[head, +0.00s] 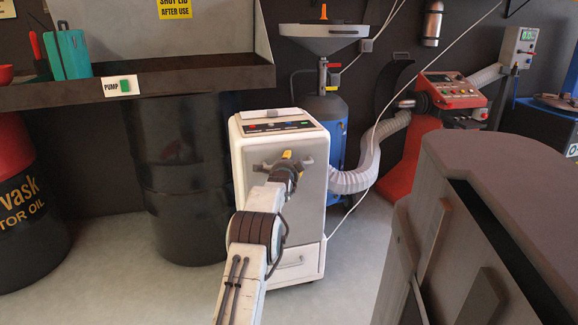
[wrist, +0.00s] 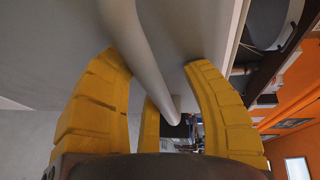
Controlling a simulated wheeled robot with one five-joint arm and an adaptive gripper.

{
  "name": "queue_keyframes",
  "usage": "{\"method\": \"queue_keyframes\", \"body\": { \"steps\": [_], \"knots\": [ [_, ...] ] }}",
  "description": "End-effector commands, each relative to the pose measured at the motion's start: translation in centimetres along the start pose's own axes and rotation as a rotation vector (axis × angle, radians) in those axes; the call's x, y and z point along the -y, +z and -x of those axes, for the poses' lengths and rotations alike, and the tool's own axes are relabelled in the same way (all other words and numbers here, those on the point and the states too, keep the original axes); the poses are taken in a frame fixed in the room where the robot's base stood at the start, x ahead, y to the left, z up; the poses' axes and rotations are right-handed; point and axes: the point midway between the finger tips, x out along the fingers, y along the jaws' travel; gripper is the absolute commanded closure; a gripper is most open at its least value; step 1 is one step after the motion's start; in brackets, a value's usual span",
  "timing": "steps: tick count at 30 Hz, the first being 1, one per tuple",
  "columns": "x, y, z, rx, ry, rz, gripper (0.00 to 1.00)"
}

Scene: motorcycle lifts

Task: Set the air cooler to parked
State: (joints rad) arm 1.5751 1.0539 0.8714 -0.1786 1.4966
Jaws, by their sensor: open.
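The air cooler (head: 308,205) is a white and grey upright cabinet on the floor, near the middle of the head view. Its sloped top panel (head: 277,126) has small coloured buttons. My gripper (head: 288,157) is at its upper front face, and my arm hides part of that front. In the wrist view my gripper (wrist: 153,68) has its yellow fingers spread apart. A pale grey bar (wrist: 148,50), apparently the cooler's handle, runs between the fingers. They are not closed on it; contact with a finger is unclear.
A black drum (head: 178,180) stands to the cooler's left. A blue tank (head: 330,130) and a white corrugated hose (head: 362,170) are behind and right of it, with a red machine (head: 408,160) beyond. A large grey-brown body (head: 510,200) fills the right foreground. Floor (head: 130,290) at left front is clear.

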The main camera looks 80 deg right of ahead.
Motion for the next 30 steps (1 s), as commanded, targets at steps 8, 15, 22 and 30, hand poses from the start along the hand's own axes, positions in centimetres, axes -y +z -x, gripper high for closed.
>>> {"method": "queue_keyframes", "body": {
  "steps": [8, 15, 22, 30],
  "knots": [
    [0.1, 0.3, 0.5, 0.004, -0.001, 0.001, 0.5],
    [-0.1, 0.1, 2.2, 0.002, 0.003, 0.0, 0.5],
    [-0.1, 0.0, 4.5, 0.001, 0.003, 0.0, 0.5],
    [-0.1, 0.0, 7.6, 0.0, 0.002, -0.001, 0.5]
  ]
}}
